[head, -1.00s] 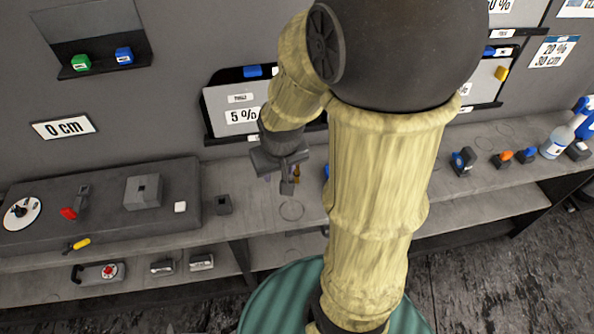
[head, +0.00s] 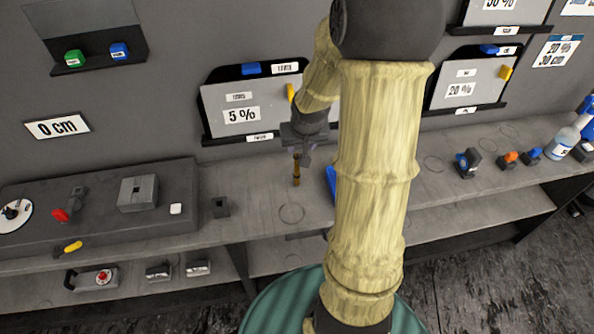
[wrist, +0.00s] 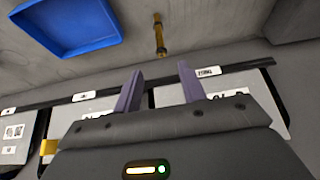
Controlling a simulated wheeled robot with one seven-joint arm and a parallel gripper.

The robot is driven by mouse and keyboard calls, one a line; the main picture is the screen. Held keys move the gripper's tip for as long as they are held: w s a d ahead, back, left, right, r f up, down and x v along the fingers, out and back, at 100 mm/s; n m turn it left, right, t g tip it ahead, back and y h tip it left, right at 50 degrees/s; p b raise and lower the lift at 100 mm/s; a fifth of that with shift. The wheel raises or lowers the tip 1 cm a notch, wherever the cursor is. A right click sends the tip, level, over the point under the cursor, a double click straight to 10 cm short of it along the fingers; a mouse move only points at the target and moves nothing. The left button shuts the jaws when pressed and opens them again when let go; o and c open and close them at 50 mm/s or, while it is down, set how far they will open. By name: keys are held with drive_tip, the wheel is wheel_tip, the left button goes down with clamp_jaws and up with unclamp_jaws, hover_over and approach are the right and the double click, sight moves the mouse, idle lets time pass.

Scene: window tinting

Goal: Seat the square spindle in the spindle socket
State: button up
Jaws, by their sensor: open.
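A slim brass-brown rod, which looks like the square spindle (head: 297,171), stands about upright on the grey bench. In the wrist view the spindle (wrist: 159,36) is beyond my fingertips, apart from them. My gripper (head: 304,158) is just behind and above it in the head view, partly hidden by my arm. In the wrist view my gripper's (wrist: 160,78) two purple-grey fingers are spread with nothing between them. A small dark block with an opening (head: 221,207) sits to the left on the bench. I cannot tell whether it or the larger grey slotted block (head: 138,193) is the spindle socket.
A blue tray (wrist: 66,30) lies beside the spindle, mostly hidden by my arm in the head view. A 5 % panel (head: 240,116) stands behind.

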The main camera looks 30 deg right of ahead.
sight(297, 160)
drive_tip(key=x, duration=1)
drive_tip(key=shift+f, duration=0.4)
drive_tip(key=shift+w, duration=0.15)
drive_tip(key=shift+w+p+x, duration=0.2)
drive_tip(key=shift+p+x, duration=0.35)
drive_tip(key=shift+x, duration=2.05)
drive_tip(key=shift+d+r, duration=0.1)
drive_tip(key=shift+d, duration=0.05)
clamp_jaws()
